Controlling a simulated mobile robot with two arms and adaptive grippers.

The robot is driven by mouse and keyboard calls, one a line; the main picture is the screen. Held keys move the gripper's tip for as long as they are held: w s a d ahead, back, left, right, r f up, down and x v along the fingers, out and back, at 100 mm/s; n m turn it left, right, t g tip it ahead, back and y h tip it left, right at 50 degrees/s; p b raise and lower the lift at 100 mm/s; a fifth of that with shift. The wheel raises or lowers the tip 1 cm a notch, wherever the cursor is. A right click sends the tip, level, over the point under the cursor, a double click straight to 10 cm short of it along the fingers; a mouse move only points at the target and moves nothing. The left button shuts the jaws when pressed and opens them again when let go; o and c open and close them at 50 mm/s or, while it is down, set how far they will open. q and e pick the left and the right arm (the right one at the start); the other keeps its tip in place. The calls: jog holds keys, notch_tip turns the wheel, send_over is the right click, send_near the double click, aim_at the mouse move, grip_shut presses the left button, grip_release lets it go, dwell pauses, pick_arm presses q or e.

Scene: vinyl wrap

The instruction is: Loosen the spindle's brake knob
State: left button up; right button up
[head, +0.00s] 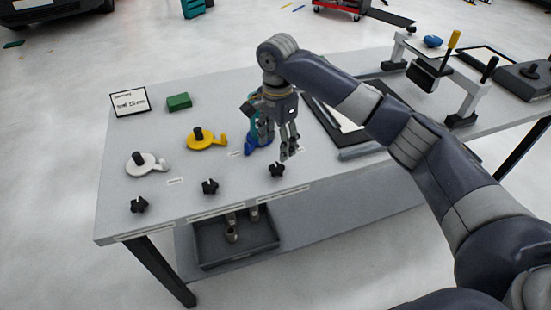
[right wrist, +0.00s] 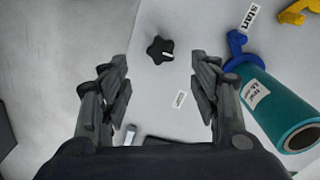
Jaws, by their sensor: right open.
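Three black star-shaped knobs sit along the table's front edge: a left one (head: 139,205), a middle one (head: 210,187) and a right one (head: 277,170). Behind them are a white spindle base (head: 150,168), a yellow one (head: 207,142) and a blue one (head: 254,148) carrying a teal roll (right wrist: 275,103). My right gripper (head: 289,153) is open and empty, above the table beside the blue spindle. In the right wrist view the right knob (right wrist: 159,49) lies beyond the gap between the open fingers (right wrist: 160,82), apart from them. My left gripper is not in view.
The teal roll stands close to my right gripper. A green block (head: 179,102) and a sign (head: 129,102) are at the back left. A framed board (head: 340,115) lies to the right. A dark bin (head: 235,245) sits on the lower shelf.

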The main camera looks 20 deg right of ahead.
aim_at(277, 167)
notch_tip(277, 167, down, 5)
jog(key=shift+f+p, duration=0.15)
jog(key=shift+p, duration=0.2)
notch_tip(277, 167, down, 3)
jog(key=shift+w+f, duration=0.1)
jog(key=shift+f, duration=0.1)
jog(key=c, duration=0.3)
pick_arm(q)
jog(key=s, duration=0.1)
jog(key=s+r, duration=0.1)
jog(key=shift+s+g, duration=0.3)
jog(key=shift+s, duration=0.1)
pick_arm(e)
jog(key=c, duration=0.8)
